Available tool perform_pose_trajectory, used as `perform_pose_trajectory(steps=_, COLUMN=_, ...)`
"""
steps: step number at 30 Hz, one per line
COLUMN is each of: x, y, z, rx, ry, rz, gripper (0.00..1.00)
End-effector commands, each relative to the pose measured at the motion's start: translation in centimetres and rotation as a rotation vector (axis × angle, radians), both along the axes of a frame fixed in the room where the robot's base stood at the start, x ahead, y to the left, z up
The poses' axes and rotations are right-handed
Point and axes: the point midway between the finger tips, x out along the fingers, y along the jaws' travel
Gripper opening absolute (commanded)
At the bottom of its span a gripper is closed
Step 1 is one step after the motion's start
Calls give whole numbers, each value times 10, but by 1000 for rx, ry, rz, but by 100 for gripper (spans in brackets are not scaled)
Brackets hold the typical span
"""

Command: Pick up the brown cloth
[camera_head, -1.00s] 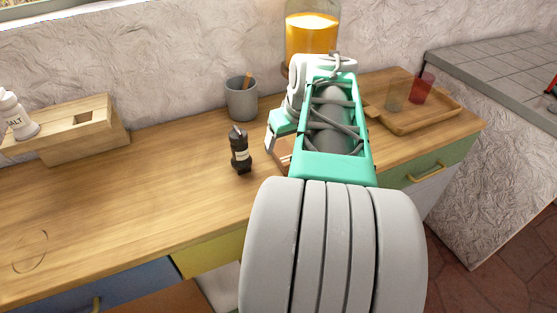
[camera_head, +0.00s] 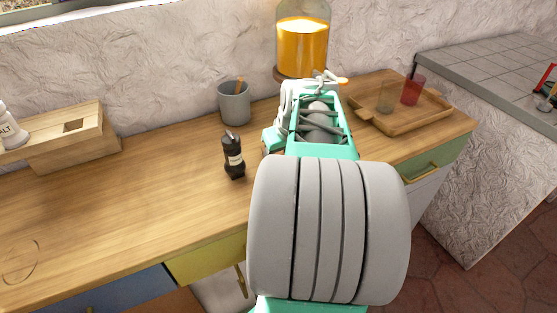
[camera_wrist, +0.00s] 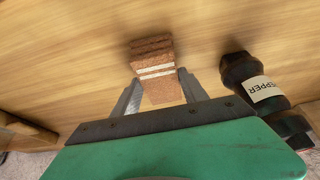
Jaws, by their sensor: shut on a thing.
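The brown cloth (camera_wrist: 158,88) is a small folded bundle with pale stripes, seen in the wrist view against the wooden counter. My gripper (camera_wrist: 158,77) is shut on it, with one grey finger on each side. I cannot tell whether the cloth still touches the counter. In the head view my arm hides the cloth and the fingers.
A dark pepper mill (camera_head: 233,157) stands close by; it also shows in the wrist view (camera_wrist: 255,86). Behind are a grey cup (camera_head: 234,103) and an orange-filled jar (camera_head: 302,45). A wooden tray (camera_head: 438,119) with glasses is at right. The counter's left is mostly clear.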

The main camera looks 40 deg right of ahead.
Motion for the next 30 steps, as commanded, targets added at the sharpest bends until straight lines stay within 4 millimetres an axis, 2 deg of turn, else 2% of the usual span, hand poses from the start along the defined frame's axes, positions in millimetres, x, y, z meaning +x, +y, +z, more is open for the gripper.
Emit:
perform_pose_trajectory(steps=1, x=0, y=0, z=0, rx=0, ry=0, rz=0, gripper=39)
perform_pose_trajectory(steps=11, x=0, y=0, z=0, rx=0, ry=0, rz=0, gripper=12)
perform_pose_trajectory(steps=19, x=0, y=0, z=4, rx=-1, ry=-2, rz=0, gripper=10)
perform_pose_trajectory(steps=23, x=1, y=-1, z=26, rx=-4, ry=-4, rz=1, gripper=10)
perform_pose_trajectory(steps=30, x=1, y=-1, z=83, rx=-3, ry=-2, rz=0, gripper=10)
